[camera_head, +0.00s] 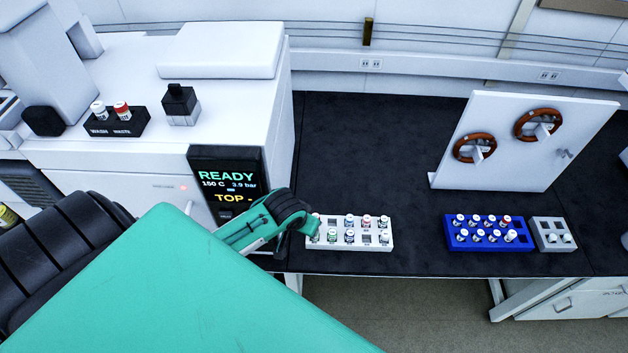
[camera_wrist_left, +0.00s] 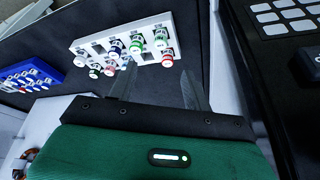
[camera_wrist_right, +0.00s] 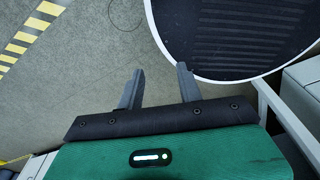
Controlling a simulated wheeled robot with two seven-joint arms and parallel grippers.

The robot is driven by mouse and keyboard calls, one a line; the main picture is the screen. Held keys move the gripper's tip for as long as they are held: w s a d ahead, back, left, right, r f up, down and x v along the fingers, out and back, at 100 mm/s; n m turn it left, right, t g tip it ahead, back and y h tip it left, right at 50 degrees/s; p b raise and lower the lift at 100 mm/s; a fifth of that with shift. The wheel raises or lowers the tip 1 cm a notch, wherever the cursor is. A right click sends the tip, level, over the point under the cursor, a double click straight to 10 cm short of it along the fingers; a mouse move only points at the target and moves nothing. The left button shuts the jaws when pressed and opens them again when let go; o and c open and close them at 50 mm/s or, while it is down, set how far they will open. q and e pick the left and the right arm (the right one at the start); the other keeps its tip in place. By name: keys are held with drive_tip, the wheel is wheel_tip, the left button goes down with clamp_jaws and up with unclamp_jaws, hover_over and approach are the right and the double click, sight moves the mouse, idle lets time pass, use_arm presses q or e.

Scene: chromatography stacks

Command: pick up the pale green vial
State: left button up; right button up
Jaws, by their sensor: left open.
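A white rack (camera_head: 367,249) holds several small white-capped vials with coloured labels; it also shows in the left wrist view (camera_wrist_left: 85,45). Two vials there have green labels: one at the rack's upper end (camera_wrist_left: 161,36) and one beside it (camera_wrist_left: 135,43). I cannot tell for sure which is the pale green vial. My left gripper (camera_head: 312,230) is at the rack's left end, partly hiding it. In the left wrist view the left gripper (camera_wrist_left: 158,82) is open and empty, its fingertips close to the rack's near row. My right gripper (camera_wrist_right: 160,75) is open and empty above the floor.
A blue rack (camera_head: 485,246) of vials and a small grey rack (camera_head: 555,246) stand to the right. Behind them is a white panel (camera_head: 500,150) with orange rings. A white instrument (camera_head: 150,160) with a READY display stands left. Dark bench (camera_head: 360,150) is clear behind the white rack.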

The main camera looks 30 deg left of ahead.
use_arm(q)
drive_tip(key=x, duration=0.2)
drive_tip(key=p+x, duration=0.1)
drive_tip(key=x, duration=0.2)
drive_tip(key=p+x, duration=0.1)
drive_tip(key=x, duration=0.2)
drive_tip(key=shift+w, duration=0.35)
drive_tip(key=shift+w+f, duration=0.1)
drive_tip(key=shift+f, duration=0.15)
drive_tip(key=p+x, duration=0.2)
drive_tip(key=x, duration=0.1)
drive_tip(key=shift+w+a+f, duration=0.1)
drive_tip(key=shift+w+f, duration=0.05)
drive_tip(key=shift+f, duration=0.15)
drive_tip(key=shift+w+f, duration=0.1)
drive_tip(key=shift+f, duration=0.35)
use_arm(e)
drive_tip(key=r, duration=0.1)
drive_tip(key=d+r, duration=0.1)
drive_tip(key=r, duration=0.2)
drive_tip(key=shift+w+d+r, duration=0.15)
drive_tip(key=shift+w+d, duration=0.1)
drive_tip(key=shift+w, duration=0.15)
drive_tip(key=shift+d, duration=0.1)
use_arm(q)
drive_tip(key=c, duration=1.1)
